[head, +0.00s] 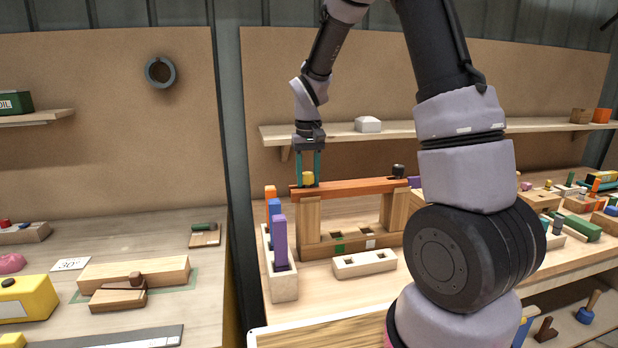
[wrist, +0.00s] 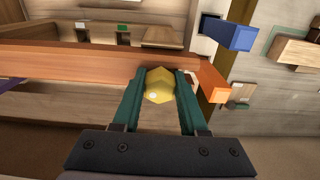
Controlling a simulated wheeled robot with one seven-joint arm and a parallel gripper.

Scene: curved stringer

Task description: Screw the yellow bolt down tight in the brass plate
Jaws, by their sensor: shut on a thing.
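The yellow bolt (head: 308,179) stands upright at the left end of a long orange-brown bar (head: 350,187). The bar rests across two wooden posts. My gripper (head: 307,180) points down from above and is shut on the bolt's head. In the wrist view the faceted yellow head (wrist: 159,85) sits between the two teal fingers (wrist: 160,88), over the bar (wrist: 80,63). The bolt's shank is hidden, so I cannot tell how deep it sits. No separate brass-looking plate can be made out.
A black knob (head: 398,171) stands on the bar's right end. A pale holder (head: 284,288) with orange, blue and purple upright pieces stands front left of the bar. A pale block with square holes (head: 364,264) lies in front. A shelf (head: 390,135) runs behind.

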